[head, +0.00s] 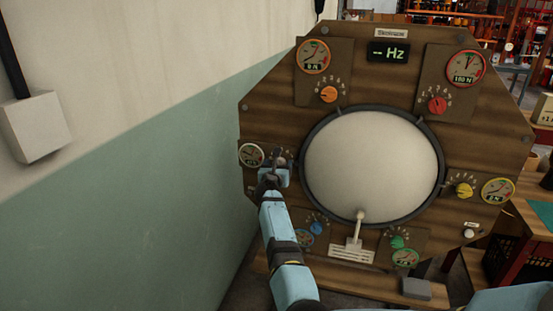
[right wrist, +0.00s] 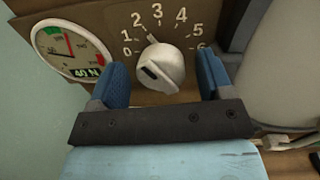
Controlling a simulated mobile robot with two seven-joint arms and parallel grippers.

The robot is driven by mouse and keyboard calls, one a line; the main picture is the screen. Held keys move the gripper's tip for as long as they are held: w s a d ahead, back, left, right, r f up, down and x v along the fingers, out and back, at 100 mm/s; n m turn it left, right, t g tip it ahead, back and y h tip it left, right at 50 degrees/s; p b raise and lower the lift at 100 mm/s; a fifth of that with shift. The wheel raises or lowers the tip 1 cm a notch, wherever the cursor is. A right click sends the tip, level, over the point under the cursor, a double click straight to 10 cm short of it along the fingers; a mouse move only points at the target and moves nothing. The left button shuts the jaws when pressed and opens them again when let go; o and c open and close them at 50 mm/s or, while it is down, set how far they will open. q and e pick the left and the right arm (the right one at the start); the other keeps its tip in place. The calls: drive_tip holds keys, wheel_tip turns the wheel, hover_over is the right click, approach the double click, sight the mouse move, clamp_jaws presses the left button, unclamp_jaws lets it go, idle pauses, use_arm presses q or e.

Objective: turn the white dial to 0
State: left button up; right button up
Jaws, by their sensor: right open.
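The white dial (right wrist: 168,66) sits on the wooden panel, inside a printed arc of numbers from 0 to 6. Its narrow tip points up and slightly left, near the 2. My right gripper (right wrist: 163,74) is open, with one blue finger on the left of the dial and one on the right. Gaps show between the fingers and the dial. In the head view, my right gripper (head: 281,163) is at the panel's left side and mostly hides the dial. My left gripper is not in view.
A round gauge (right wrist: 70,50) marked 40 N is left of the dial. A big pale drumhead (head: 372,165) fills the panel's middle. Orange (head: 328,94), red (head: 437,105), yellow (head: 464,190), green (head: 398,242) and blue (head: 316,228) dials surround it. A wall stands close on the left.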

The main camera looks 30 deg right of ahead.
drive_tip(key=shift+w+d, duration=0.45)
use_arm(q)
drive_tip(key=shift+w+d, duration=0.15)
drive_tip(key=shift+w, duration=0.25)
use_arm(e)
drive_tip(key=shift+s+r, duration=0.1)
drive_tip(key=shift+c, duration=0.9)
drive_tip(key=c, duration=0.7)
